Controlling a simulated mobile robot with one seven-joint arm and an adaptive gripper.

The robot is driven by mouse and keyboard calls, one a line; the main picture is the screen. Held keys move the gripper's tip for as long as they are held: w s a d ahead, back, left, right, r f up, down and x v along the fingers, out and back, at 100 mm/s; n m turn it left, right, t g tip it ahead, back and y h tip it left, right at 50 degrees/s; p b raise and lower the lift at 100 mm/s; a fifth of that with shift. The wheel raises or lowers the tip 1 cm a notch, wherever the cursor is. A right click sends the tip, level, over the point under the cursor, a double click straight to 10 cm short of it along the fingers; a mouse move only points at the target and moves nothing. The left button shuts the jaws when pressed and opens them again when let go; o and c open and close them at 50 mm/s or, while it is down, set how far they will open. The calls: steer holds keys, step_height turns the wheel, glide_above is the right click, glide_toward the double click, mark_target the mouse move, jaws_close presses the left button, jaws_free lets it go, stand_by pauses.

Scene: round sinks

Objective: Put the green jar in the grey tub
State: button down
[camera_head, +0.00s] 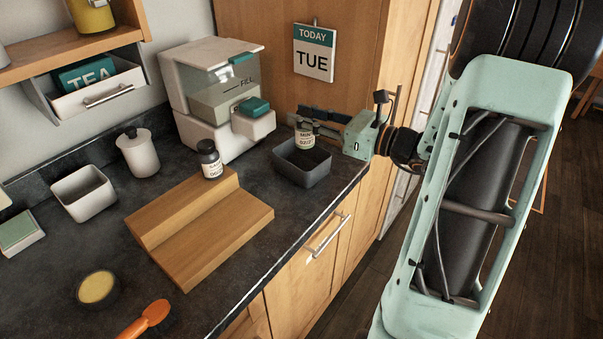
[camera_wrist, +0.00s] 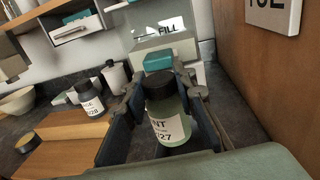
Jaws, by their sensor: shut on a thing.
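My gripper (camera_head: 311,122) is shut on the green jar (camera_head: 304,139). In the wrist view the jar (camera_wrist: 170,128) stands between my two dark fingers (camera_wrist: 160,92), with a black lid, greenish glass and a white label partly reading "NT" and "27". The grey tub (camera_head: 303,176) stands on the counter near its right end, open at the top. The head view shows the jar upright over the tub's opening, near the back rim. I cannot tell whether its base is below the rim. The tub is not clear in the wrist view.
A second jar with a black lid (camera_head: 210,160) stands on the stepped wooden board (camera_head: 215,232). A white dispenser (camera_head: 208,95) with a teal button stands behind and left of the tub. The wooden panel with a calendar (camera_head: 314,52) rises behind. The counter's front edge is close to the tub.

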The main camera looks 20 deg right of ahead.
mark_target(312, 150)
steer(key=shift+s+d+r+m+t+h+b, duration=0.15)
steer(key=shift+d+m+t+h+b, duration=0.25)
steer(key=shift+b, duration=0.8)
steer(key=shift+s+d+m+t+h+b, duration=0.15)
steer(key=shift+d+b, duration=0.3)
steer(key=shift+b, duration=0.75)
step_height(312, 150, down, 10)
steer(key=shift+r+b, duration=0.2)
steer(key=shift+b, duration=0.9)
steer(key=shift+f, duration=0.1)
steer(key=c, duration=1.6)
jaws_free()
